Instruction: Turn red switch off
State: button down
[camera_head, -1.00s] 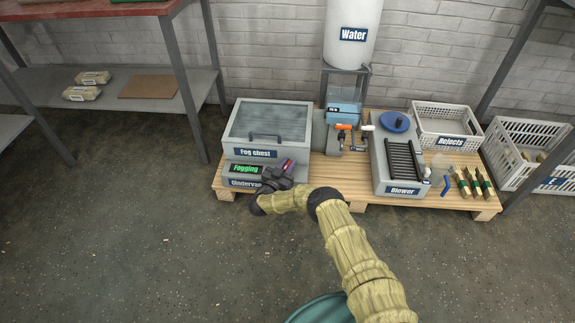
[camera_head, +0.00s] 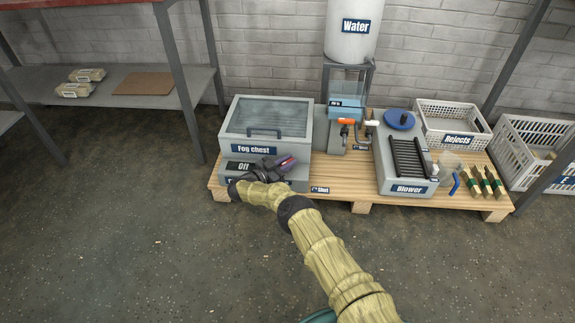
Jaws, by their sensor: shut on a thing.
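The fog chest (camera_head: 267,148) is a grey box with a glazed lid on the left of the pallet. Its small front display (camera_head: 242,166) reads "Off" in pale letters. My gripper (camera_head: 284,162) is at the chest's front, just right of the display, with its fingers pointing right. A small red part, seemingly the red switch (camera_head: 287,159), shows at the fingertips. The gripper is shut on it, and the fingers hide most of it. My wrist covers most of the label below the display.
A water tank (camera_head: 352,40) on a stand, with an orange-handled valve (camera_head: 346,122) below, stands behind. A blower (camera_head: 410,168) and a rejects basket (camera_head: 452,120) are right on the pallet (camera_head: 340,176). The floor in front is clear.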

jog(key=c, duration=1.3)
grip_release()
jog(key=shift+r+t+p, duration=0.15)
jog(key=shift+t+p, duration=0.15)
jog(key=shift+p, duration=0.5)
